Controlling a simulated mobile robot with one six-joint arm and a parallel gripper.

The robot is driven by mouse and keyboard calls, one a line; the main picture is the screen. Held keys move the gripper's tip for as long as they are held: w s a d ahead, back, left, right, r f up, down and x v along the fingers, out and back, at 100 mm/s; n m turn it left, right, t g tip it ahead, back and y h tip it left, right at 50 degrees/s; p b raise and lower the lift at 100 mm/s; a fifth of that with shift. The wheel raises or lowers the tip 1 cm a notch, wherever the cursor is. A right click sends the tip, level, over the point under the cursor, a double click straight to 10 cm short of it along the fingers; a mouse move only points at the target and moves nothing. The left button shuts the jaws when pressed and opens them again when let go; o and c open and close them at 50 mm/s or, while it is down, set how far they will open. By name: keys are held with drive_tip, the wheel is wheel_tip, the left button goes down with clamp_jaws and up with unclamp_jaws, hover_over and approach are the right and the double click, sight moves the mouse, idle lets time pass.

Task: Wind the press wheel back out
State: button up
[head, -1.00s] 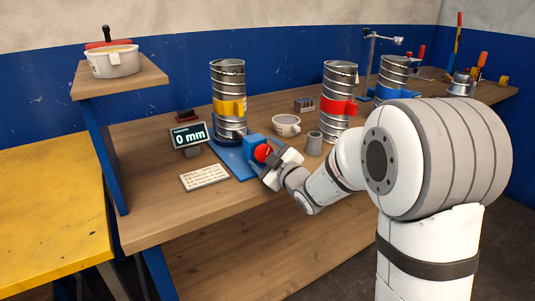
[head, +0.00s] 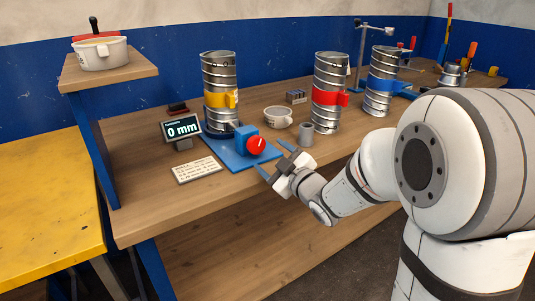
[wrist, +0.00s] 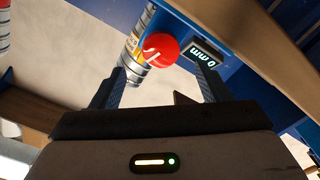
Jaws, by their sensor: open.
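The press wheel is a red round knob (head: 256,145) with a pale line on it, on the front of a blue block (head: 243,138) on a blue base plate (head: 212,149). The yellow-banded spiral duct (head: 220,98) stands upright on that plate. The display (head: 182,128) beside it reads 0 mm. My gripper (head: 275,165) is open and empty, apart from the wheel, in front of it and a little to its right. In the wrist view the wheel (wrist: 161,50) shows beyond and between the fingers (wrist: 160,85).
A white keyboard-like card (head: 196,169) lies left of the plate. A white cup (head: 278,117), a grey cup (head: 306,133), and ducts with red (head: 330,96) and blue (head: 381,83) bands stand to the right. A raised shelf (head: 110,72) holds a pot (head: 100,53).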

sight(259, 147)
drive_tip(key=m, duration=0.9)
drive_tip(key=shift+w+a+f, duration=0.15)
drive_tip(key=shift+w+f, duration=0.05)
drive_tip(key=shift+w, duration=0.1)
drive_tip(key=x, duration=0.7)
drive_tip(key=shift+w+a, duration=0.2)
drive_tip(key=shift+w, duration=0.05)
drive_tip(key=shift+c, duration=0.4)
